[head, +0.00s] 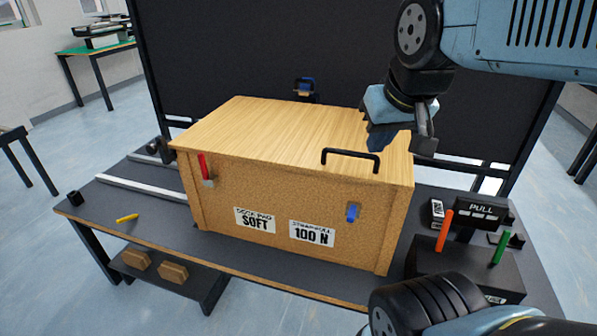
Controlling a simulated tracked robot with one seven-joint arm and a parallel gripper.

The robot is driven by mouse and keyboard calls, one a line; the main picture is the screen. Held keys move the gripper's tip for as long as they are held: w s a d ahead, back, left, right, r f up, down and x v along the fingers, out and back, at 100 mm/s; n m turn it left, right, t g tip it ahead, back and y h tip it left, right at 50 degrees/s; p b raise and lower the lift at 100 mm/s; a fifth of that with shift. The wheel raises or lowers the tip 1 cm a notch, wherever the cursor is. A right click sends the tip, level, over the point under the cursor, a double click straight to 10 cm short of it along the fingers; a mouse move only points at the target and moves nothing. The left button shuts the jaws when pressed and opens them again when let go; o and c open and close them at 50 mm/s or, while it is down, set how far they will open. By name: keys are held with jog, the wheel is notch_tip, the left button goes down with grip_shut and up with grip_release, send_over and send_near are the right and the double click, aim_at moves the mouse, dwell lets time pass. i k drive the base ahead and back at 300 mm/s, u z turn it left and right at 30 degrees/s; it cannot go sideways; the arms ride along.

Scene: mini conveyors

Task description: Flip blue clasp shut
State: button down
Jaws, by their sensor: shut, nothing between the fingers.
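A wooden box (290,185) stands on the dark workbench, its lid (240,125) lying flat on top. A small blue clasp (353,212) is on the right part of its front face, below the lid edge. The picture is too small to tell whether the clasp is latched. A red clasp (202,163) with a metal part sits at the front's upper left. My gripper (376,146) is shut and empty, above the right side of the lid. It is apart from the blue clasp, which is lower and a little left in the picture.
A black handle (351,155) rises from the lid near my gripper. Orange (444,231) and green (500,248) sticks stand on a dark block at right, near a PULL unit (480,211). A yellow piece (127,218) lies on the left bench.

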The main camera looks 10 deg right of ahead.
aim_at(352, 214)
jog(key=i, duration=0.1)
jog(key=u, duration=0.45)
jog(key=k, duration=1.35)
jog(key=z, duration=0.25)
jog(key=i, duration=0.5)
